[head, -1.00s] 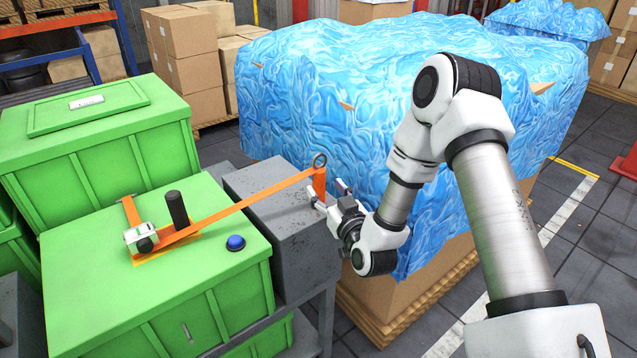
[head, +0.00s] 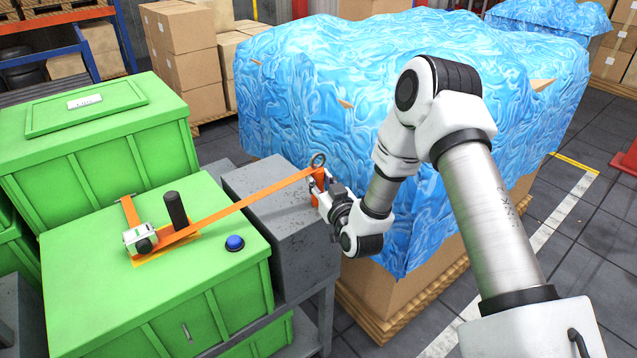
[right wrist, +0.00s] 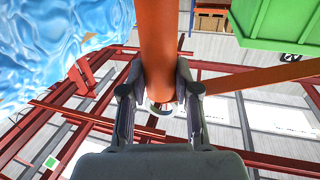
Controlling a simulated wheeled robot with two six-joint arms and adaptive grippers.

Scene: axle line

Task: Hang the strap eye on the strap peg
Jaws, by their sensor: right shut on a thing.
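The strap eye (head: 318,159) is a dark metal ring at the far end of a taut orange strap (head: 240,205), above the grey block's right side. My right gripper (head: 317,185) is shut on the orange grip piece (head: 318,177) just below the eye. In the right wrist view this orange piece (right wrist: 158,45) stands between the two fingers (right wrist: 160,105), with part of the ring showing behind it. A black upright peg (head: 177,210) stands on the green box beside the strap and a silver ratchet (head: 140,238); it looks like the strap peg. My left gripper is out of view.
The green box (head: 80,285) carries a blue button (head: 235,243) near its right edge. A grey block (head: 275,215) adjoins it. A blue-wrapped pallet load (head: 370,110) stands close behind my right gripper.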

